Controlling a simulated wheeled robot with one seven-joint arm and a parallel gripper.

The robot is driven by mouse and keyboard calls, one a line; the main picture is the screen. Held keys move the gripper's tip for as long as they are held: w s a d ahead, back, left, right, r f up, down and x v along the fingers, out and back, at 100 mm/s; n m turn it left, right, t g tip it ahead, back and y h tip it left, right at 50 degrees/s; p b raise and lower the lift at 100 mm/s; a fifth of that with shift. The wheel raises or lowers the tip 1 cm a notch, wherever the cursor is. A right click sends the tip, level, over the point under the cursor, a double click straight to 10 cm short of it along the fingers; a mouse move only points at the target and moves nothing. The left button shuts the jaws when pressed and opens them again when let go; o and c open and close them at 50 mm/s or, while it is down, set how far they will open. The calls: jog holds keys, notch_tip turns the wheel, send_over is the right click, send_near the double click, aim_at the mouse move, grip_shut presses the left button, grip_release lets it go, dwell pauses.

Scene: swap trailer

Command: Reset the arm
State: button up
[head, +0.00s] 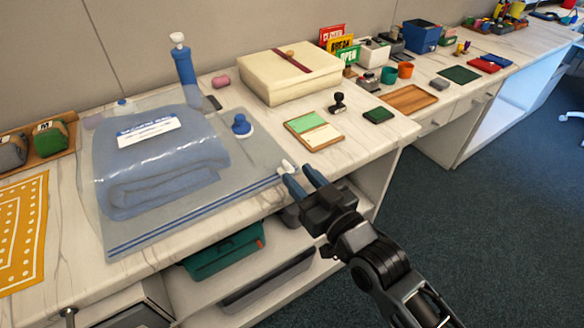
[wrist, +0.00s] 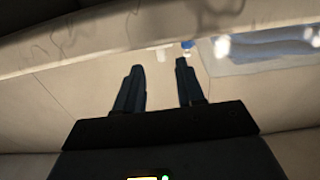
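My gripper (head: 298,175) is at the front edge of the counter, beside the right end of the bag's zip strip. Its two blue-tipped fingers are apart with nothing visible between them; the wrist view also shows the gap (wrist: 160,85). A clear zip bag (head: 260,165) holding a folded blue towel (head: 160,165) lies on the counter to the left. A small white piece (head: 287,167) sits at the zip's right end, close to the fingertips. I cannot tell whether they touch it. In the wrist view, the bag (wrist: 265,50) is at the upper right.
The counter edge and open shelves, with a green case (head: 225,250), lie just beside and below my gripper. A notepad (head: 314,132), a stamp (head: 338,102), a green pad (head: 378,115) and a cream box (head: 290,75) stand behind. The carpet (head: 480,220) at right is clear.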

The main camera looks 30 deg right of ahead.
jog(key=shift+s, duration=1)
jog(key=s+f+g, duration=0.2)
jog(key=s, duration=1.5)
jog(key=s+a+r, duration=0.1)
jog(key=s+r, duration=0.2)
jog(key=s, duration=0.4)
jog(key=s+a+r+g, duration=0.1)
jog(key=s+r, duration=0.2)
jog(key=s, duration=0.5)
jog(key=shift+a, duration=0.4)
